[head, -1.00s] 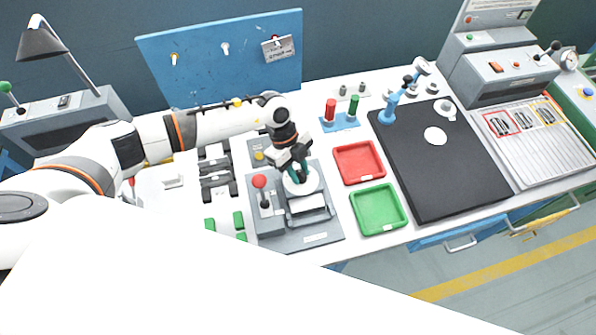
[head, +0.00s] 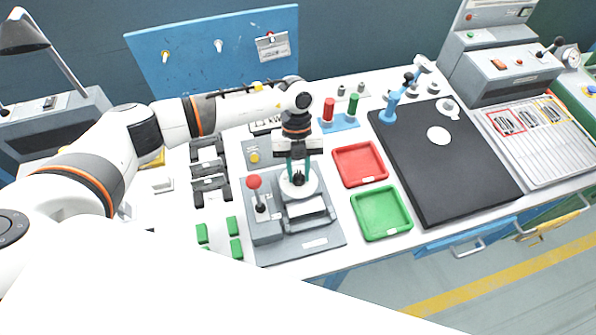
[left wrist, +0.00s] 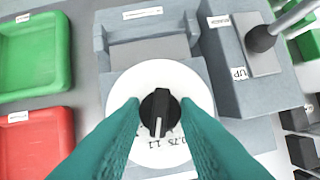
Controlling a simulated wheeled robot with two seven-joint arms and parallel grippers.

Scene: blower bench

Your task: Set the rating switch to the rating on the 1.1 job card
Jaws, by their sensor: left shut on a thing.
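The rating switch is a black knob (left wrist: 160,112) with a white line on a white round dial (left wrist: 190,84). In the left wrist view the line runs toward the bottom of the dial, near printed figures that look like 0.75 and 1.1; the fingers partly hide the scale. In the head view the dial (head: 313,187) is on the grey fixture (head: 290,247). My left gripper (head: 298,172), with teal fingers, points down and is shut on the knob; the fingers also show in the left wrist view (left wrist: 158,118). A card (head: 273,47) hangs on the blue board, its text unreadable. My right gripper is not in view.
A red-knobbed lever (head: 254,182) stands beside the dial on the fixture. A red tray (head: 360,183) and a green tray (head: 382,236) lie to the right, then a black mat (head: 450,185). Black holders (head: 210,188) and green blocks (head: 235,225) are to the left.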

